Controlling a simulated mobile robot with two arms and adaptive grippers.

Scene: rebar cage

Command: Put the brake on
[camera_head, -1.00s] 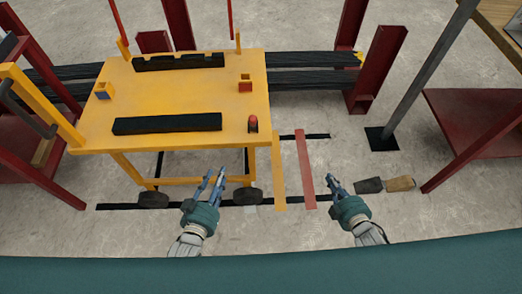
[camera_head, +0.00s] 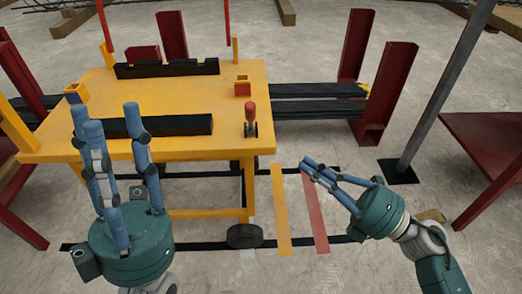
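The yellow cart (camera_head: 225,88) stands ahead, with a dark wheel (camera_head: 246,236) at its near right corner. A short lever with a red grip (camera_head: 250,110) and a dark base stands upright near the right front edge of its top; it may be the brake. My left gripper (camera_head: 110,122) is raised at the cart's left front, its fingers pointing up, apart and empty, well left of the lever. My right gripper (camera_head: 312,166) is right of the cart, pointing left; its fingers overlap in view, and nothing shows in them.
A black bar (camera_head: 170,126), a notched black holder (camera_head: 165,68) and a small red-and-yellow block (camera_head: 243,87) are on the cart top. Yellow (camera_head: 281,210) and red (camera_head: 315,215) strips mark the floor. Red posts (camera_head: 388,85), a grey pole (camera_head: 440,95) and a red table (camera_head: 495,145) stand right.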

